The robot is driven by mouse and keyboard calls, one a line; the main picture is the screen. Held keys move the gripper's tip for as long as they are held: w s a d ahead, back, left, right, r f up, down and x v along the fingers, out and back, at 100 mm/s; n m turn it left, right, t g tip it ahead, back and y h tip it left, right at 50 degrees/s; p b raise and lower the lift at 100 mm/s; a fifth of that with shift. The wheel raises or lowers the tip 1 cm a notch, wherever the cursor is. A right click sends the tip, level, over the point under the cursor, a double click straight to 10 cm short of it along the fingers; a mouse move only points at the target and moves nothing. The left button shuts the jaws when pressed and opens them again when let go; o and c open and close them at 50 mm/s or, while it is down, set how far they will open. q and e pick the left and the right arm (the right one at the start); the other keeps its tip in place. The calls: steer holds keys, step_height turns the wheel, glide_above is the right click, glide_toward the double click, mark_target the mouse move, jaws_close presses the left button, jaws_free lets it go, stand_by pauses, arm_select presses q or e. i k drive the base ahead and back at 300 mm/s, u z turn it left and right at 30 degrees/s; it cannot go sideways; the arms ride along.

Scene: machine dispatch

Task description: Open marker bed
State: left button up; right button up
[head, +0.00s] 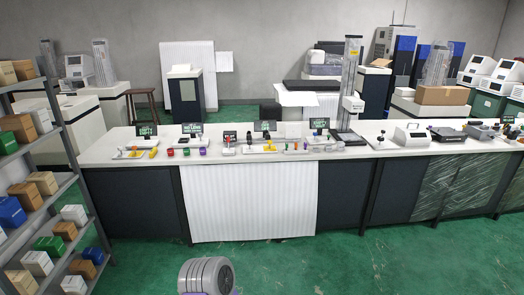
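No marker bed can be told for certain from this distance. A long white counter (355,157) crosses the room ahead of me and bears several small stations with dark label signs. At its left end is a white tray (127,154) with small coloured pieces, including yellow ones. Near the middle, a low white station (258,149) holds small red and yellow parts. The sign lettering is mostly too small to read. Neither of my grippers is in view.
A grey shelf rack (72,183) with several small boxes stands at the left. The green floor (350,262) before the counter is mostly clear. A white ribbed panel (252,200) covers the counter's middle front. A white machine (415,136) sits on the counter's right part.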

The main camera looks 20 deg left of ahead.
mark_target(349, 136)
steer(key=u, duration=0.15)
steer(key=i, duration=1.15)
steer(key=u, duration=0.35)
